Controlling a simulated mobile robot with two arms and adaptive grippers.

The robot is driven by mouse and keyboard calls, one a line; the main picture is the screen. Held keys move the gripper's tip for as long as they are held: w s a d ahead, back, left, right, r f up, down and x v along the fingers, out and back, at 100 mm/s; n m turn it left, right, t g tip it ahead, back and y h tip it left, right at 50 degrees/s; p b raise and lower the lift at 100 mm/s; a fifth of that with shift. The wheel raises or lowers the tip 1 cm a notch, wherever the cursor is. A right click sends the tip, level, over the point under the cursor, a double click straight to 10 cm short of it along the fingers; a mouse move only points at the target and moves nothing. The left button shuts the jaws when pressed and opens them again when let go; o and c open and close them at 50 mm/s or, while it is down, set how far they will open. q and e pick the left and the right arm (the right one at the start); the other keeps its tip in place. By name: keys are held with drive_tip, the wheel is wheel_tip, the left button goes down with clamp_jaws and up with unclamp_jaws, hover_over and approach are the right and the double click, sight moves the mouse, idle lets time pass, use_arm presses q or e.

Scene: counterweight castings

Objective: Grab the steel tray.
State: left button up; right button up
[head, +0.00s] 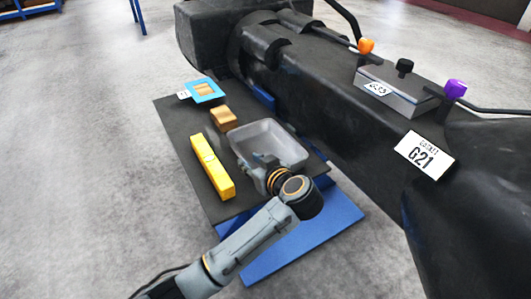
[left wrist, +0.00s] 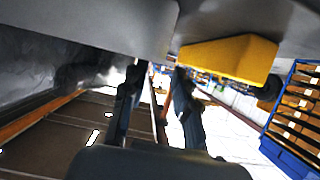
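The steel tray (head: 270,138) is a shallow grey pan with a raised rim, lying on the dark table top in the head view. My left gripper (head: 263,161) is at the tray's near side, close to its rim; contact cannot be told. In the left wrist view, the two dark fingers of my left gripper (left wrist: 160,75) stand apart, with bright background showing between them. A grey surface (left wrist: 85,25) at the top left there looks like the tray. My right gripper is not in view.
A yellow bar (head: 211,166) lies left of the tray, with a brown block (head: 223,119) and a blue-framed piece (head: 205,90) behind. The dark table top (head: 172,112) is bare at the left. A large black machine (head: 330,100) stands close behind and right.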

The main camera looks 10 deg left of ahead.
sight(244, 155)
use_arm(q)
drive_tip(key=x, duration=0.7)
drive_tip(key=shift+w+d+r, duration=0.15)
drive_tip(key=shift+w, duration=0.15)
clamp_jaws()
drive_tip(key=shift+r, duration=0.1)
